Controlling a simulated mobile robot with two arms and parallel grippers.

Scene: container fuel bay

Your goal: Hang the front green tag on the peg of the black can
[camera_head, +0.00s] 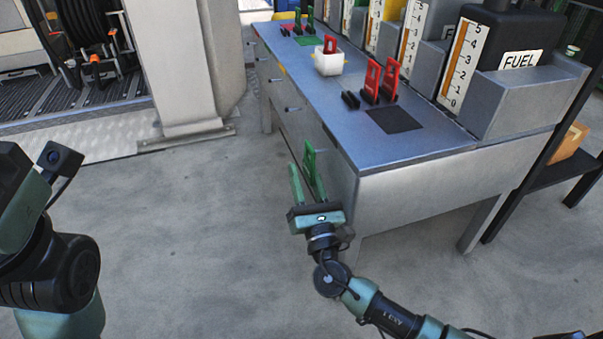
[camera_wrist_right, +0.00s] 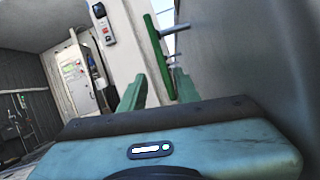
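My right gripper (camera_head: 304,165) is beside the near left side of the bench, out over the floor. In the right wrist view the green tag (camera_wrist_right: 158,55) shows almost edge-on between the fingers (camera_wrist_right: 160,88), nearer the right one. The black can (camera_head: 510,38) with a FUEL label is at the upper right, cut off by the picture's top edge. I cannot make out its peg.
More green tags (camera_head: 310,20) stand at the far end. Grey blocks and level gauges line the back. The floor left is clear.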

